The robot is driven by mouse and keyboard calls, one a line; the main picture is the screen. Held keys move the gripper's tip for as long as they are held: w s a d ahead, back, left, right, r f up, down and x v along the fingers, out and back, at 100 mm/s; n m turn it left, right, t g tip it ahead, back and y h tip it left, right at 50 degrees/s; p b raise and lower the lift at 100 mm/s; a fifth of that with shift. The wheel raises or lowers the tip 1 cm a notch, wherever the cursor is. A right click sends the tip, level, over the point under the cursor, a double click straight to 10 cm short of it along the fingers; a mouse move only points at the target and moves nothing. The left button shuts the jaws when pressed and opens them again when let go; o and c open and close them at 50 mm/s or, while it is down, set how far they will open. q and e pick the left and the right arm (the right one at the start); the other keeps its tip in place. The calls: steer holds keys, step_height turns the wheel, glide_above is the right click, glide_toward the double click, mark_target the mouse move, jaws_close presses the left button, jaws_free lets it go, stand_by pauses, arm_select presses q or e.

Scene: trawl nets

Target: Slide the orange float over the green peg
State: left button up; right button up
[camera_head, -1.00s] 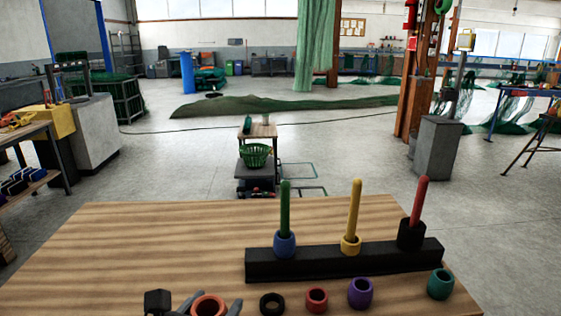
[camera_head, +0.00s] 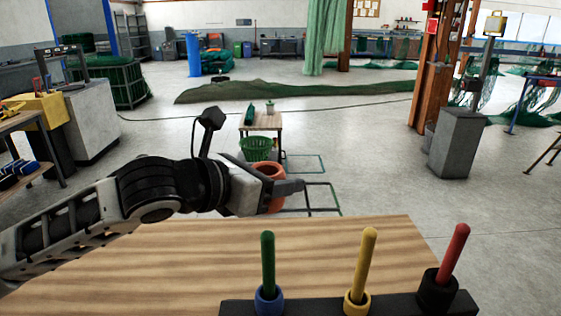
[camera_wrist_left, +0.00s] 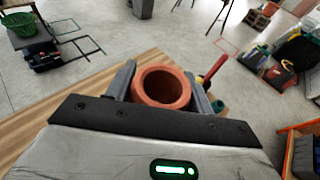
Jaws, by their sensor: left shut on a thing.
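My left gripper (camera_head: 272,183) is shut on the orange float (camera_head: 268,170), a short open ring. The float is raised above the table and shows higher in the head view than the green peg's tip. In the left wrist view the float (camera_wrist_left: 148,101) sits between the two fingers (camera_wrist_left: 162,90), its hole facing the camera. The green peg (camera_head: 268,258) stands upright on the black base (camera_head: 315,308), with a blue float (camera_head: 269,302) around its foot. The float is apart from the peg. My right gripper is not in view.
A yellow peg (camera_head: 361,262) carries a yellow float (camera_head: 356,303), and a red peg (camera_head: 453,252) carries a black float (camera_head: 437,290), both to the right. The wooden table (camera_head: 190,262) is clear left of the base. The table's front part is out of the head view.

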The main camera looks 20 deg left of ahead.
mark_target(274, 210)
arm_select(q)
steer(key=shift+w+r, duration=0.1)
steer(key=shift+w, duration=0.05)
steer(key=shift+f, duration=2.4)
steer(key=shift+f+b, duration=0.7)
steer(key=shift+f, duration=0.25)
steer(key=shift+f+b, duration=1.1)
steer(key=shift+f, duration=0.75)
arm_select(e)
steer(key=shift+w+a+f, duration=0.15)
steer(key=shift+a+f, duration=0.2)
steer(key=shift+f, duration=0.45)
